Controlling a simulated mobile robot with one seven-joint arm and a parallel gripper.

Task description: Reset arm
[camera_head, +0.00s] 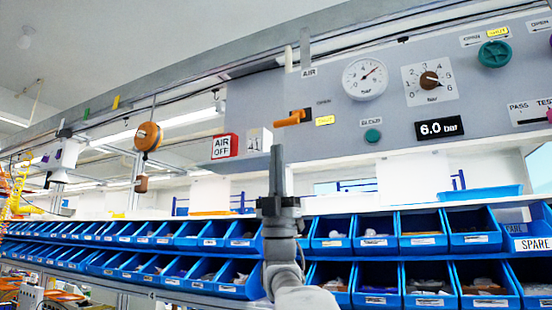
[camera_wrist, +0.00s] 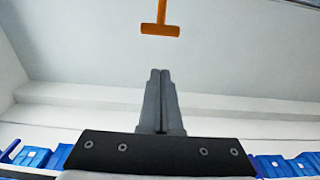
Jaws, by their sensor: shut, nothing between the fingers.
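My gripper (camera_head: 277,172) stands upright in front of the rows of blue bins, below the grey panel, with its fingers together and nothing between them. In the wrist view its two fingers (camera_wrist: 160,75) lie side by side, shut, pointing at the pale panel. A brown rotary knob (camera_head: 430,79) sits on a white dial plate numbered around it, marked bar. An orange handle (camera_head: 290,118) sticks out from the panel above my gripper. An orange T-shaped handle (camera_wrist: 160,29) shows beyond the fingertips in the wrist view, apart from them.
A round gauge (camera_head: 365,78) and a display reading 6.0 bar (camera_head: 438,128) are on the panel. A green knob (camera_head: 494,54) is at upper right. Blue bins (camera_head: 375,232) fill two rows behind my arm. A red-edged AIR OFF sign (camera_head: 225,146) is left of my gripper.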

